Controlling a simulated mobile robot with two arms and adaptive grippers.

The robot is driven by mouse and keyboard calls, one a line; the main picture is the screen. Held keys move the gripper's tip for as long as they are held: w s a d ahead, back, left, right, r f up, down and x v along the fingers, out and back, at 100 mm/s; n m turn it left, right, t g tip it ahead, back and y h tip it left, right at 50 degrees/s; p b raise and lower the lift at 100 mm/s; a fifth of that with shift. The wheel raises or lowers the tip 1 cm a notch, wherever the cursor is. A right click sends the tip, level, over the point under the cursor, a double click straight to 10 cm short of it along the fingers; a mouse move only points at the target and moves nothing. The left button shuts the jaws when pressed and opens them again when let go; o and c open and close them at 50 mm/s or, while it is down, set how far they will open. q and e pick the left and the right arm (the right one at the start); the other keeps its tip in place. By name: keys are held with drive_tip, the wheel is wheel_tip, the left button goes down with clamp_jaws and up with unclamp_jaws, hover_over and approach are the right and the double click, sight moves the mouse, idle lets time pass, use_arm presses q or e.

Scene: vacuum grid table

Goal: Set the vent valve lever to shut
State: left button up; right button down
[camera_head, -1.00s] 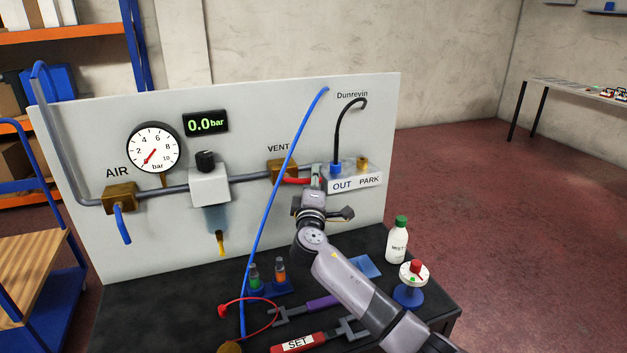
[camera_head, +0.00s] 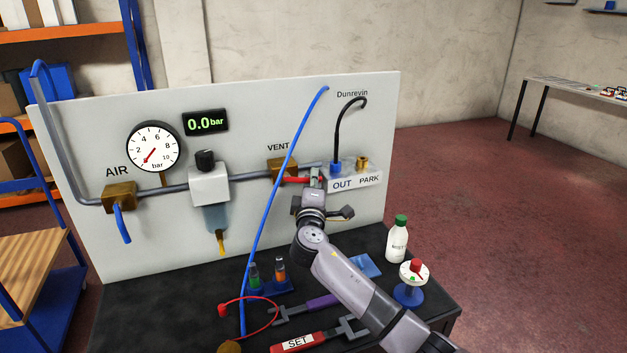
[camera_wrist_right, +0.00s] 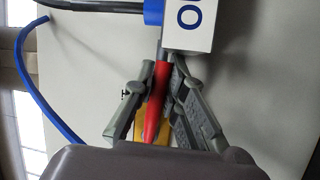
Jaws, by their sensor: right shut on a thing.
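The vent valve is a brass block (camera_head: 278,172) on the grey pipe below the word VENT. Its red lever (camera_head: 299,180) points right, roughly level and close to the pipe line. My left gripper is not in view.
A blue hose (camera_head: 272,190) hangs across the panel (camera_head: 150,245), just left of the lever. The OUT/PARK block (camera_head: 357,183) with its black hose is close to my gripper. A bottle (camera_head: 396,243), a red-knobbed stand (camera_head: 409,292) and tools occupy the black table (camera_head: 140,320).

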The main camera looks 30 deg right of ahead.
drive_tip(key=shift+f, duration=0.15)
drive_tip(key=shift+a+f+m+g+b, duration=0.2)
drive_tip(key=shift+f+m+g+b, duration=0.4)
drive_tip(key=shift+m, duration=0.7)
drive_tip(key=w+a+f+m+g+y+p, duration=0.1)
drive_tip(key=a+f+m+y+p, duration=0.3)
drive_tip(key=m, duration=0.7)
drive_tip(key=shift+w+a+f+g+y, duration=0.2)
drive_tip(key=shift+a+g+y, duration=0.3)
drive_tip(key=shift+a+y, duration=0.4)
drive_tip(key=shift+a, duration=0.1)
drive_tip(key=c, duration=1.6)
unclamp_jaws()
